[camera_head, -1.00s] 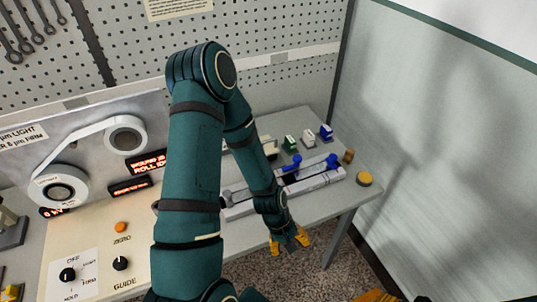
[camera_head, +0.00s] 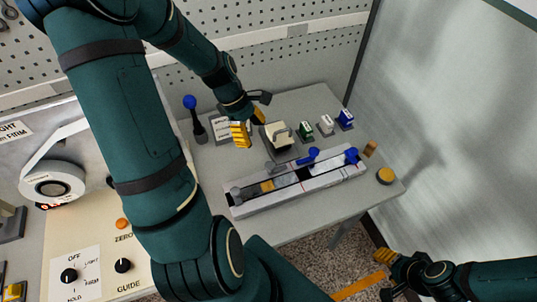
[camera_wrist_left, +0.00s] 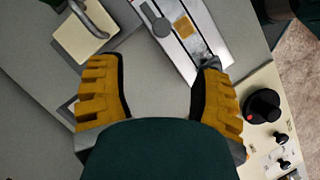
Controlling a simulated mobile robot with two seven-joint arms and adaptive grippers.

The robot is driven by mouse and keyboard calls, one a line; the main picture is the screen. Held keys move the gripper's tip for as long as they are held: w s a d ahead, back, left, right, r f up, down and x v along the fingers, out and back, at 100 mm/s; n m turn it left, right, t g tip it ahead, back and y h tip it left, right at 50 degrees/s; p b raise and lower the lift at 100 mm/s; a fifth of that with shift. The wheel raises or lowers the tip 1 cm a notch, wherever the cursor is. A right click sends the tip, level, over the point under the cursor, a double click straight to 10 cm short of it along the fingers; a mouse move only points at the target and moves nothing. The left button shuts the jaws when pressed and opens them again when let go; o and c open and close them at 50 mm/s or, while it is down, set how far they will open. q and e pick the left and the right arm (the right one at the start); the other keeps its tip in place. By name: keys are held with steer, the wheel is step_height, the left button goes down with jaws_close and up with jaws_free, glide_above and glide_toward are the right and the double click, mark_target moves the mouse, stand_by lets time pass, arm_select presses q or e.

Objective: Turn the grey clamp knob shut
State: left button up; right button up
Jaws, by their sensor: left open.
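The grey clamp knob (camera_head: 236,192) sits at the left end of a long pale splicing block (camera_head: 297,191) on the table. My left gripper (camera_head: 251,125) is open and empty, above the table behind the block, apart from the knob. In the left wrist view its yellow fingers (camera_wrist_left: 158,68) are spread wide with bare tabletop between them. My right gripper (camera_head: 374,272) is open and empty, low at the right, off the table's front edge.
Blue knobs (camera_head: 313,154) stand on the block's middle and right end. A cream-topped box (camera_head: 279,136) is beside my left gripper. Small coloured clips (camera_head: 325,125) line the back right. A control panel (camera_head: 97,236) is at left.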

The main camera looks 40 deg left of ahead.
mark_target(269, 165)
arm_select(q)
steer(key=b+x, duration=0.1)
steer(key=x, duration=1.2)
steer(key=shift+d+f, duration=0.2)
steer(key=shift+f, duration=0.1)
steer(key=shift+s, duration=0.1)
jaws_close()
